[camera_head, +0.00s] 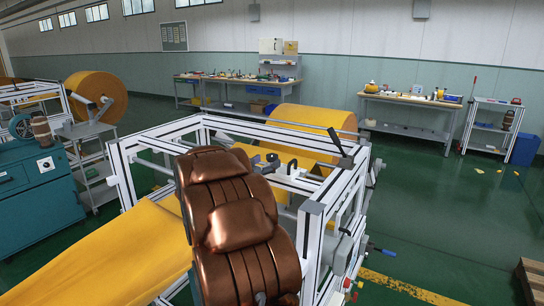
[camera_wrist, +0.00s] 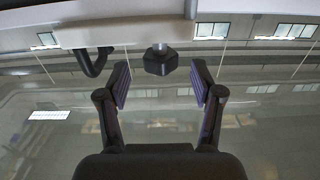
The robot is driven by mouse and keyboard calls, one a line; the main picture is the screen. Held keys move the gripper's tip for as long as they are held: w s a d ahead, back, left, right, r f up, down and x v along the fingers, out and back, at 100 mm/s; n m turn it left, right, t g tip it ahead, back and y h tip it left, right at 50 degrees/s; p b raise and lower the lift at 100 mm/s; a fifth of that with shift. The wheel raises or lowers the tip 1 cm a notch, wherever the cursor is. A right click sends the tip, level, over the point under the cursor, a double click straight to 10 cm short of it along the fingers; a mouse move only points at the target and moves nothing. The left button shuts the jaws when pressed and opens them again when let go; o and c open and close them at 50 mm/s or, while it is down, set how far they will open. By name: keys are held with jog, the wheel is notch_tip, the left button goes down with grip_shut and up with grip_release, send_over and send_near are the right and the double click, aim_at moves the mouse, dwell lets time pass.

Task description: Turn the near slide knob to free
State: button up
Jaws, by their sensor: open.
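A dark faceted knob (camera_wrist: 160,61) on a short grey stem shows at the upper middle of the wrist view, under a pale rail (camera_wrist: 120,32). My gripper (camera_wrist: 160,74) is open, with one finger on each side of the knob. A gap shows between each pad and the knob, so I see no contact. Whether the knob lies fully between the pads in depth, I cannot tell. In the head view my copper-coloured arm covers much of the white-framed machine (camera_head: 160,133), and I cannot make out the gripper or this knob there.
A curved black handle (camera_wrist: 92,64) hangs from the rail left of my gripper. In the head view, a yellow felt roll (camera_head: 318,120) sits behind the frame and a yellow felt sheet (camera_head: 110,262) runs off to the left. Open green floor (camera_head: 430,220) lies to the right.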

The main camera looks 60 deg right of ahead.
aim_at(269, 160)
jog(key=shift+w+d+p, duration=0.15)
jog(key=shift+d+p, duration=0.25)
jog(key=shift+d, duration=1.7)
jog(key=shift+c, duration=0.3)
jog(key=c, duration=1.1)
